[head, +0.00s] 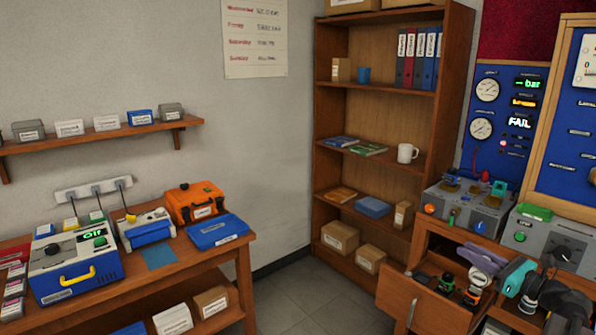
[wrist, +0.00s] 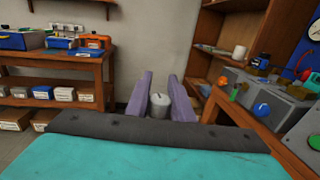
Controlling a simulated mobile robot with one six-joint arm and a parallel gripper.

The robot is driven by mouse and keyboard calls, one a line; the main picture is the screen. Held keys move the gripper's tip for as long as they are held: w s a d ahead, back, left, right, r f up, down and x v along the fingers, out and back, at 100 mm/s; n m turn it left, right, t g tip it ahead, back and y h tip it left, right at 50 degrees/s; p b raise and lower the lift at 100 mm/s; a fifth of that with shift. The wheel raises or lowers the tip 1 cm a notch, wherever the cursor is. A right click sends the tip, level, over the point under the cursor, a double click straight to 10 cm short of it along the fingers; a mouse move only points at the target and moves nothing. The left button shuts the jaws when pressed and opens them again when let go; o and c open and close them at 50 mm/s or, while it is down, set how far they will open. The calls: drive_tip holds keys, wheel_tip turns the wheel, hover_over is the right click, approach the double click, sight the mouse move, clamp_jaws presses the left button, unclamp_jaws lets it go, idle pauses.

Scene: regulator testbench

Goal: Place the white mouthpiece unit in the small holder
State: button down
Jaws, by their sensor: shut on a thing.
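My gripper (wrist: 161,88) shows its two purple fingers in the wrist view, on either side of a pale grey-white cylindrical piece (wrist: 159,104). It is shut on this piece, which looks like the white mouthpiece unit. In the head view my gripper (head: 482,258) is at the lower right, above the open drawer and in front of the testbench. The held piece cannot be made out there. I cannot pick out the small holder for certain in either view.
The open drawer (head: 428,308) holds several small items, including a green-and-black one (head: 447,283). Grey instrument boxes (head: 467,208) stand on the right bench. A wooden bookcase (head: 325,120) stands behind. A left table (head: 195,262) carries devices and an orange case (head: 196,203). Floor between is clear.

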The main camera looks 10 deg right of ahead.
drive_tip(key=w+a+f+n+g+y, duration=0.2)
drive_tip(key=a+f, duration=0.3)
drive_tip(key=a, duration=0.8)
drive_tip(key=w+a+f+n+g+y, duration=0.2)
drive_tip(key=a+f, duration=0.3)
drive_tip(key=a, duration=0.9)
drive_tip(key=w+a+f+n+g+y+b, duration=0.1)
drive_tip(key=a+f, duration=0.4)
drive_tip(key=a, duration=0.8)
drive_tip(key=w+n+g+y, duration=0.1)
drive_tip(key=y, duration=0.1)
drive_tip(key=shift+w+a+y, duration=0.15)
drive_tip(key=shift+a+y, duration=0.15)
drive_tip(key=shift+a, duration=0.05)
